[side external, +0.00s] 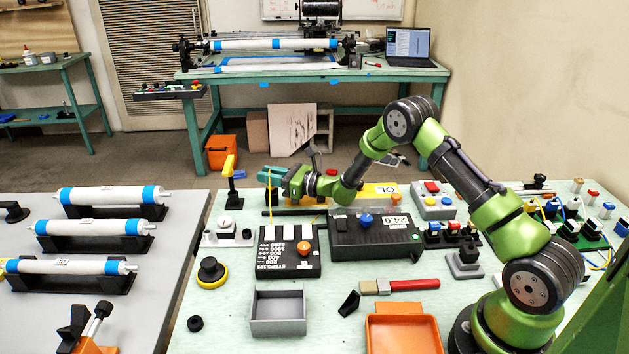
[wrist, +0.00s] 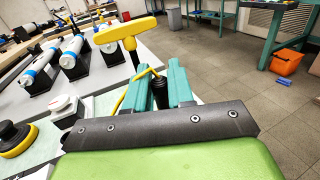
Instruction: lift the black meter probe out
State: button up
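The black meter probe (wrist: 158,88) shows in the wrist view between the two teal fingers of my gripper (wrist: 160,84), with a yellow lead curving off beside the left finger. Whether both fingers press on it is hard to tell. In the side view my gripper (side external: 270,173) is at the back of the green bench, and a thin yellow lead hangs below its fingertips. The probe's body and lower end are not clear there.
A yellow-handled post (side external: 230,170) stands just left of my gripper, and its handle (wrist: 125,33) lies beyond the fingers in the wrist view. A black case (side external: 372,238) and a switch box (side external: 290,250) sit in front. A grey tray (side external: 278,328) is nearer.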

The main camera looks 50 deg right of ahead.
grip_shut()
jog(key=shift+r, duration=2.55)
jog(key=shift+r, duration=0.15)
jog(key=s+a+r, duration=0.2)
jog(key=s+r, duration=0.8)
jog(key=s+a+r+m+h, duration=0.1)
jog(key=s+a+r, duration=0.1)
jog(key=s+r, duration=0.7)
jog(key=shift+s+r+t+h, duration=0.3)
jog(key=shift+s+r, duration=0.1)
jog(key=shift+s, duration=0.45)
